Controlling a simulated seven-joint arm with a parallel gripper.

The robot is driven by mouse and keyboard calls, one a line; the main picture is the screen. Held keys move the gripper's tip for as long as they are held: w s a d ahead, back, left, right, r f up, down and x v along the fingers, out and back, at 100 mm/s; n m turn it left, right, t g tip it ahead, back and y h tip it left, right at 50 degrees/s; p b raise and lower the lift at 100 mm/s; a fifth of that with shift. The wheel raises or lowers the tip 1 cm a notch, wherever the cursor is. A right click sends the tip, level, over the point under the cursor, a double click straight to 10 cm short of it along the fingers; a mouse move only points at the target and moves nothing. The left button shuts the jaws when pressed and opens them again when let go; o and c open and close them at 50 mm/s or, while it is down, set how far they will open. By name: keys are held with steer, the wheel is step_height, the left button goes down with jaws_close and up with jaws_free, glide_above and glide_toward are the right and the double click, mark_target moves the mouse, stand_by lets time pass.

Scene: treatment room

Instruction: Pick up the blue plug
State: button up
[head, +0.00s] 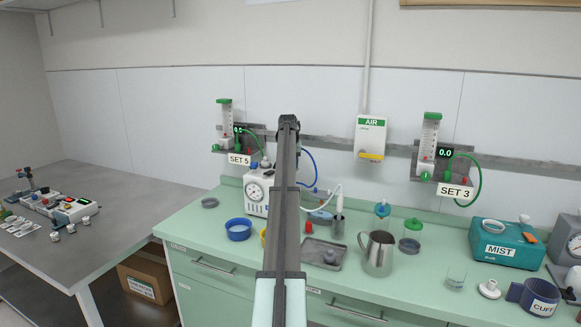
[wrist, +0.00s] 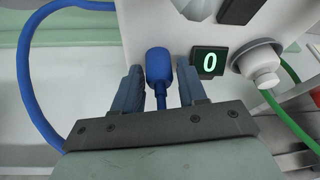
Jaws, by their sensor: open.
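The blue plug (wrist: 159,66) is in the wrist view, with a rounded head and a thin blue stem running down behind my gripper's crossbar. It is in front of the white housing's lower part; I cannot tell whether it is seated in a socket. My gripper (wrist: 159,72) is open, one finger on each side of the plug, with a small gap visible at both sides. A blue hose (wrist: 25,75) loops down at the left. In the head view, my arm covers the gripper and the plug; part of a blue hose (head: 308,166) shows to its right.
On the green counter stand a dial unit (head: 256,190), a blue bowl (head: 238,233), a metal tray (head: 312,259) and a steel jug (head: 379,256).

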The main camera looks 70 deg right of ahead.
steer(key=shift+c, duration=0.4)
jaws_close()
steer(key=shift+r, duration=0.1)
